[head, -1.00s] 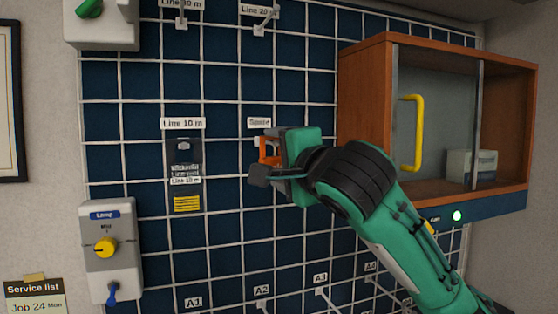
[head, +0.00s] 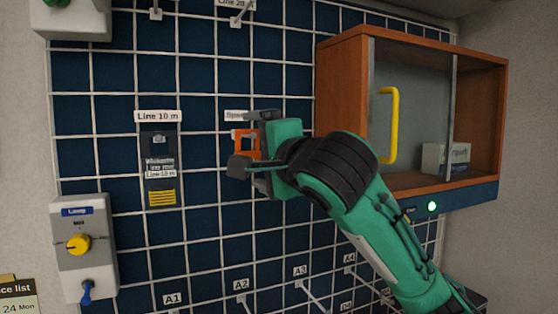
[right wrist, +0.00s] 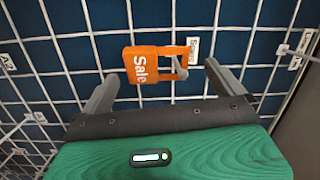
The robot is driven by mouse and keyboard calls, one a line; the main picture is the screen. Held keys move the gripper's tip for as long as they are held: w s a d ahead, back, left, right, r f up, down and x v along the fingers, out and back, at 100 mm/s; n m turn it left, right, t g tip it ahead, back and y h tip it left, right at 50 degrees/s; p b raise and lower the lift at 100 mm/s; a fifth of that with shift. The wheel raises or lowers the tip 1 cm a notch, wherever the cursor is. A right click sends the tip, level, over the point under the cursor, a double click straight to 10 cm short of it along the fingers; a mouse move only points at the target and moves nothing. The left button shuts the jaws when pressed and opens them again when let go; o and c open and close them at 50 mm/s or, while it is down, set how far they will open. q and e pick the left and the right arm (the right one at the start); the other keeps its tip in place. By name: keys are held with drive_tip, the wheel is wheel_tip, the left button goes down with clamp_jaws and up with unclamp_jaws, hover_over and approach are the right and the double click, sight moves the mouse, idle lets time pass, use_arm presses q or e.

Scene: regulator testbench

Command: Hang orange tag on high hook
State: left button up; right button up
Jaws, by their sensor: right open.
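The orange tag (head: 239,142), with white lettering and a loop-like cut-out, is at the grid wall just below a small white label. In the right wrist view the tag (right wrist: 144,66) is at a light peg (right wrist: 181,74) that shows through its opening. My right gripper (head: 251,141) is open, with its fingers on either side of the tag. In the right wrist view both fingers (right wrist: 162,76) stand apart from the tag. Two hooks show at the top of the wall, one at left (head: 155,13) and one under a "Line 20 m" label (head: 236,20). My left gripper is not in view.
A wooden cabinet (head: 341,96) with a yellow handle (head: 394,125) juts out at right. A lamp switch box (head: 84,250) is at lower left. Pegs A1 to A4 stick out below.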

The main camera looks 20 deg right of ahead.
drive_tip(key=s+d+b, duration=0.2)
drive_tip(key=s+b, duration=0.3)
drive_tip(key=s, duration=0.7)
drive_tip(key=shift+s+f, duration=0.15)
drive_tip(key=shift+s, duration=0.15)
